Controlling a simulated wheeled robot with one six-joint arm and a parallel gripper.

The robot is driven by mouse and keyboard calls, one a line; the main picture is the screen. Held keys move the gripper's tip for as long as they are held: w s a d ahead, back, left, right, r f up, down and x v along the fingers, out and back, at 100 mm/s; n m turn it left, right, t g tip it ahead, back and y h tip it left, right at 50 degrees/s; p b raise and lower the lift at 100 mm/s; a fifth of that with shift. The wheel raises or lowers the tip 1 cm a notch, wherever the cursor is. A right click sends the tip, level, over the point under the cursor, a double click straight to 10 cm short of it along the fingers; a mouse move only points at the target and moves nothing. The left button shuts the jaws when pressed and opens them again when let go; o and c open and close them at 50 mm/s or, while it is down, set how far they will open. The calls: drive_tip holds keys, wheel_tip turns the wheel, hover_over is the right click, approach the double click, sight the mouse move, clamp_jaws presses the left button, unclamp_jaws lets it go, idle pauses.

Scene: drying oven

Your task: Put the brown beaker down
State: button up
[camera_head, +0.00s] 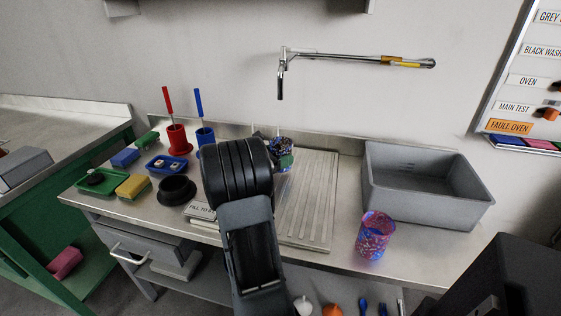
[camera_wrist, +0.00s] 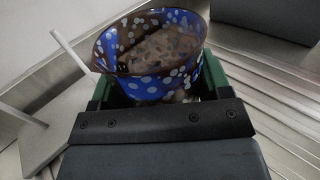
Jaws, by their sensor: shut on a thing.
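The beaker (camera_wrist: 150,50) in the wrist view is patterned in brown and blue with pale spots, and something brown and speckled shows inside it. My gripper (camera_wrist: 157,88) is shut on it, with a green jaw on either side. The beaker is roughly upright. Its base is hidden by the gripper, so I cannot tell whether it touches the surface below. In the head view the beaker (camera_head: 280,148) shows partly behind my arm, near the left edge of the ribbed draining board (camera_head: 318,200).
A red and blue patterned beaker (camera_head: 375,236) stands at the front right of the counter, before a grey basin (camera_head: 425,207). A sign (camera_head: 201,211), a black bowl (camera_head: 176,190), a red cup (camera_head: 177,138) and a blue cup (camera_head: 205,136) stand left. The draining board's right part is clear.

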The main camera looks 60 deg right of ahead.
drive_tip(key=shift+f, duration=0.95)
drive_tip(key=shift+f, duration=0.15)
drive_tip(key=o, duration=1)
drive_tip(key=shift+a+r, duration=0.1)
drive_tip(key=shift+r, duration=0.1)
drive_tip(key=p+v, duration=0.1)
drive_tip(key=v, duration=1.1)
drive_tip(key=shift+f, duration=0.1)
